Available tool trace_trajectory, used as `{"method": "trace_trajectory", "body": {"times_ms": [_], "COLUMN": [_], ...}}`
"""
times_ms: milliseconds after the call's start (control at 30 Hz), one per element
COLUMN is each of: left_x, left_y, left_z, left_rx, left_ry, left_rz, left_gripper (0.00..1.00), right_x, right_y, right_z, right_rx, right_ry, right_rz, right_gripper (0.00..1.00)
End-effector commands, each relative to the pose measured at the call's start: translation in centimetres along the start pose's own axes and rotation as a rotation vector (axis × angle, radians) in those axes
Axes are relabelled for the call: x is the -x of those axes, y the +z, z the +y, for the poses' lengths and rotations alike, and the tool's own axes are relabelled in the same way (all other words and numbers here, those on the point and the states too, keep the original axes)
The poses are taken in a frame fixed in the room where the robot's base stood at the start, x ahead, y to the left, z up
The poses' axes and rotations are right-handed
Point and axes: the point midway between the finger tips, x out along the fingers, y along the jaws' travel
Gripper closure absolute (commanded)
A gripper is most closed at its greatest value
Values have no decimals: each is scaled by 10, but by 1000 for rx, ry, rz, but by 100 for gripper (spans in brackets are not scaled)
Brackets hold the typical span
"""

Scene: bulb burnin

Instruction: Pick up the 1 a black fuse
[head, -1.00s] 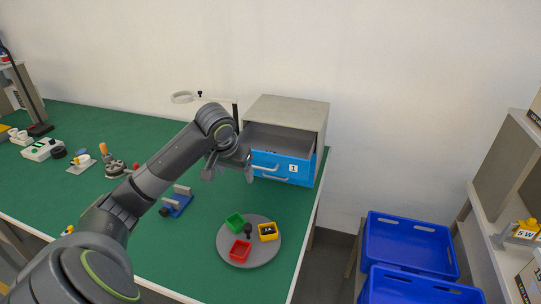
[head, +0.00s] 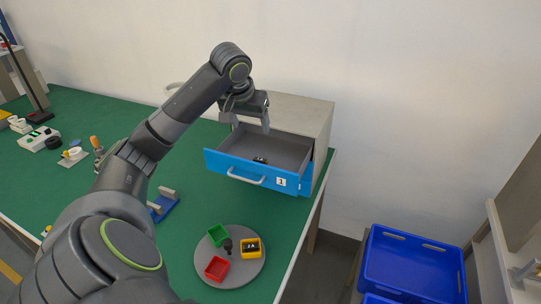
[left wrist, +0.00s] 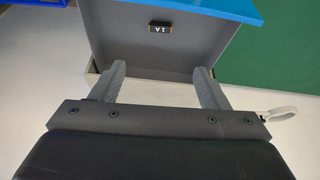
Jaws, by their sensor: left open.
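The black fuse (head: 260,160) lies inside the open top drawer (head: 245,171), which has a blue front marked 1. In the left wrist view the fuse (left wrist: 160,26) shows a "1A" label and lies on the grey drawer floor, beyond the fingertips. My left gripper (head: 244,123) hangs over the back of the drawer, fingers pointing down. In the left wrist view the left gripper (left wrist: 160,70) is open and empty, apart from the fuse. My right gripper is not in view.
The grey cabinet (head: 305,115) stands around the drawer. Blue crates (head: 412,262) are at lower right.

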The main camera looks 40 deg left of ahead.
Motion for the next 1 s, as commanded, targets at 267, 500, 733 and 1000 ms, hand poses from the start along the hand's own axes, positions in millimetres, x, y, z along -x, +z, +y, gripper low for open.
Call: {"method": "trace_trajectory", "body": {"times_ms": [267,500,733,1000], "left_x": [-51,-99,-120,-147], "left_y": [1,1,0,-2], "left_z": [1,1,0,4], "left_rx": [1,1,0,1], "left_ry": [3,2,0,2], "left_rz": [-8,-5,-2,-6], "left_gripper": [31,31,31,31], "right_x": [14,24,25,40], "right_y": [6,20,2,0], "right_z": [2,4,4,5], "right_rx": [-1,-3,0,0], "right_ry": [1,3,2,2], "right_rz": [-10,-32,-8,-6], "right_gripper": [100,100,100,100]}}
